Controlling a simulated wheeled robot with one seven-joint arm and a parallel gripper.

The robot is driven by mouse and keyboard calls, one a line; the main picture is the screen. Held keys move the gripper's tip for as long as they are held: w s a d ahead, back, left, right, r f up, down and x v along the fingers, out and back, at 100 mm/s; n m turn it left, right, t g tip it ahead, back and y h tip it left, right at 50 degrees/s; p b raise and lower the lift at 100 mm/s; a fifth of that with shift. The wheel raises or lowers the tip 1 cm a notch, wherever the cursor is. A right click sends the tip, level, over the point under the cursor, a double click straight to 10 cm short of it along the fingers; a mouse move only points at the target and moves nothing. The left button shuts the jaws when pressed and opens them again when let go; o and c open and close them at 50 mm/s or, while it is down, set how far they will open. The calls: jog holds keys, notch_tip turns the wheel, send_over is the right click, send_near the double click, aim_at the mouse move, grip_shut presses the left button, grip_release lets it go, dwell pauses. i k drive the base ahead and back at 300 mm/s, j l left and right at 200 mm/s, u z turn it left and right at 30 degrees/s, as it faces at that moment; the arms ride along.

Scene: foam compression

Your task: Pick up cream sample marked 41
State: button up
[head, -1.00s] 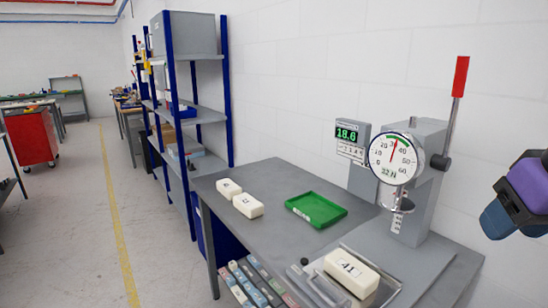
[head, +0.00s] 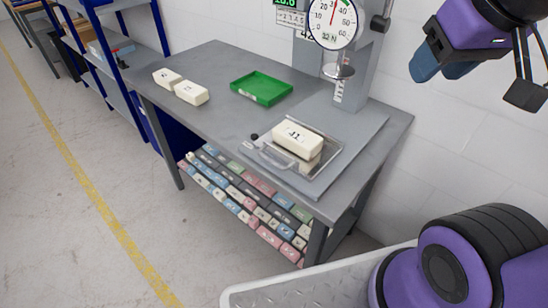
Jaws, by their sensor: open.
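The cream sample marked 41 (head: 297,139) is a cream block with a dark 41 on its top. It lies on a metal tray (head: 333,150) with a clear handle, on the grey base plate of the press near the table's front right. My gripper (head: 440,69) is at the upper right, well above and to the right of the sample, apart from it. It is open and empty, with blue fingertips partly hidden by the purple gripper body.
The press with a round dial (head: 332,22) stands behind the sample. A green tray (head: 261,89) and two other cream blocks (head: 192,93) lie farther left on the grey table (head: 222,125). Several small coloured samples (head: 247,197) fill a rack below.

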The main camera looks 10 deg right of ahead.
aim_at(303, 143)
jog(key=j, duration=1.25)
jog(key=i+z, duration=0.05)
